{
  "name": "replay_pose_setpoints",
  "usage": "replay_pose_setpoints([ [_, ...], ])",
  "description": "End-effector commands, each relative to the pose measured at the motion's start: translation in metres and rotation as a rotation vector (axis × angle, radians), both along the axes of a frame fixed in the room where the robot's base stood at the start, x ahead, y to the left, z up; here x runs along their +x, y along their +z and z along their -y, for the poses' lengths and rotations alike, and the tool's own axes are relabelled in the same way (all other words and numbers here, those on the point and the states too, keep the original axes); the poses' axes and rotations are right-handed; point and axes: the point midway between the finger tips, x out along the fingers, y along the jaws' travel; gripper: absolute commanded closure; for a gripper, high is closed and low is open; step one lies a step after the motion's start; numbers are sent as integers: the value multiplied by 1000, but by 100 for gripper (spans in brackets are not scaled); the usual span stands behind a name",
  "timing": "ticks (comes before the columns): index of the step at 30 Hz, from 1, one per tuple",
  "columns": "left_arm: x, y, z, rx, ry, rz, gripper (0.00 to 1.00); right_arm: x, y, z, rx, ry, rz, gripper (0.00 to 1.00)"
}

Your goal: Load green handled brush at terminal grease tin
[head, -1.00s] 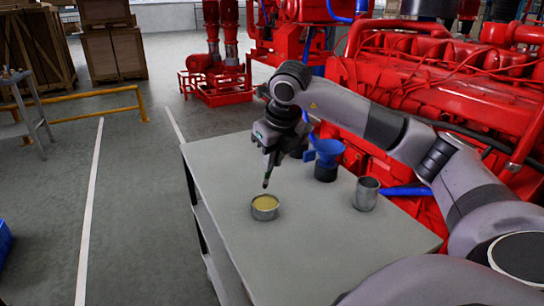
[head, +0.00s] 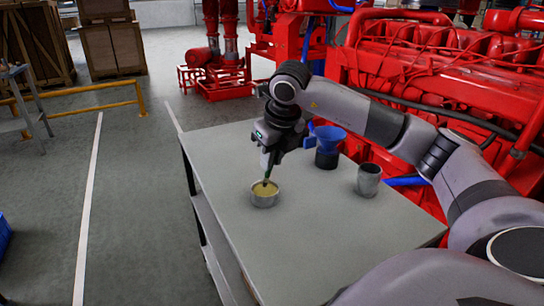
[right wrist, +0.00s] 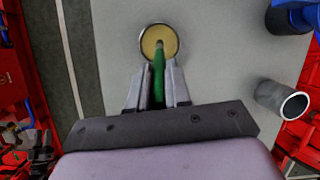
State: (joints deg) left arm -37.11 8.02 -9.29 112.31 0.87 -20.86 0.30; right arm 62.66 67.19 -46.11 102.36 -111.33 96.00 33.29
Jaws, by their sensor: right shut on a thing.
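The terminal grease tin (head: 263,198) is a short round metal tin with yellow grease, standing on the grey table near its left edge. It also shows at the top of the right wrist view (right wrist: 144,50). My right gripper (head: 269,168) is shut on the green handled brush (right wrist: 158,82), which points down steeply. The brush tip is at the grease in the head view (head: 265,182) and overlaps the tin in the right wrist view. I cannot tell how deep the tip sits. My left gripper is not in view.
On the grey table (head: 300,250), a blue funnel (head: 329,137) on a dark container (head: 327,159) and an empty metal cup (head: 368,180) stand to the right of the tin. A large red engine (head: 440,80) is behind the table. The table's front is clear.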

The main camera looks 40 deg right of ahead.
Motion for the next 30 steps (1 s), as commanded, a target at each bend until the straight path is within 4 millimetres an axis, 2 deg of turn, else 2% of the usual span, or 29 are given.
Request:
replay_pose_setpoints([
  [30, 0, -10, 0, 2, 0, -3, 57, 0, -11, 0, 0, 0, 1, 100],
])
